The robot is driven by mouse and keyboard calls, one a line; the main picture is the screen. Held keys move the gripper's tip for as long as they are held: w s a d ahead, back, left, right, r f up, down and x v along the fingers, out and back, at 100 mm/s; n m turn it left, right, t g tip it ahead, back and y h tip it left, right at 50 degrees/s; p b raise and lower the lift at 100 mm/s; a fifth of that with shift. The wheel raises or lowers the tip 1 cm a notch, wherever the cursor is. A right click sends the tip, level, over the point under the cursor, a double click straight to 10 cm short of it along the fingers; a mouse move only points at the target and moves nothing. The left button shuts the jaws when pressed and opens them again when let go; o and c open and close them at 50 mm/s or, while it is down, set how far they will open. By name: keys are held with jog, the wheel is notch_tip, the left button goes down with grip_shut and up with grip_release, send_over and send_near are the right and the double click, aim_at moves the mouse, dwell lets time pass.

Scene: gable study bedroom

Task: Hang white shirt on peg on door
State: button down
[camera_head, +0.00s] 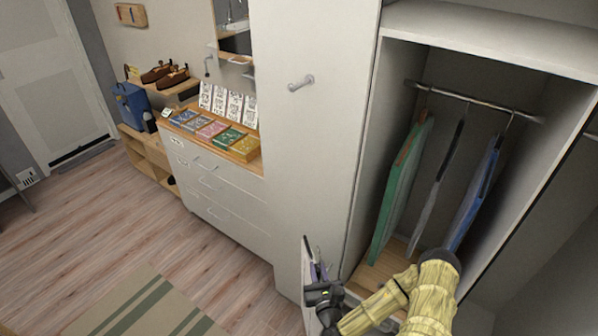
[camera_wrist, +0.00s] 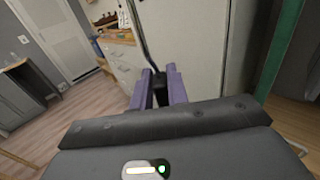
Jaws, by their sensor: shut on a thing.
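A white flat shirt (camera_head: 307,268) shows edge-on at the bottom centre of the head view, upright, in front of the wardrobe. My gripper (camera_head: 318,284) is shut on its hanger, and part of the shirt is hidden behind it. In the wrist view my gripper (camera_wrist: 160,88) has its purple fingers closed around the dark hanger (camera_wrist: 147,50), whose thin hook rises beyond them; the shirt cloth is not clear there. A grey metal peg (camera_head: 301,83) sticks out of the white door (camera_head: 312,135), above and apart from the shirt. The peg is bare.
The open wardrobe has a rail (camera_head: 470,99) with green (camera_head: 395,190), grey (camera_head: 437,185) and blue (camera_head: 472,195) garments, right of my gripper. A chest of drawers (camera_head: 215,185) with books and cards stands left of the door. Wooden floor at left is mostly clear, with a striped rug (camera_head: 145,305).

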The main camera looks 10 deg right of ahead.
jog(key=shift+r, duration=0.15)
jog(key=w+a+r+n+g+y, duration=0.3)
jog(key=r+n+y, duration=0.25)
jog(key=r, duration=0.55)
jog(key=w+a+r+n+g+y, duration=0.2)
jog(key=w+a+r+n+y, duration=0.15)
jog(key=r+y, duration=0.5)
jog(key=s+a+r+n+g+y, duration=0.1)
jog(key=s+a+r+n+g, duration=0.1)
jog(key=a+r+n+g, duration=0.2)
jog(key=s+a+r+n+g+y, duration=0.1)
jog(key=s+a+r+n+g, duration=0.2)
jog(key=r+g, duration=0.4)
jog(key=s+a+r+n+g+y+p, duration=0.1)
jog(key=s+a+r+n+g, duration=0.2)
jog(key=r, duration=0.7)
jog(key=a+n+g, duration=0.1)
jog(key=a+g, duration=0.1)
jog(key=g, duration=0.1)
jog(key=shift+a+r+n, duration=0.35)
jog(key=shift+n, duration=0.05)
jog(key=shift+w+y, duration=0.1)
jog(key=shift+y, duration=0.2)
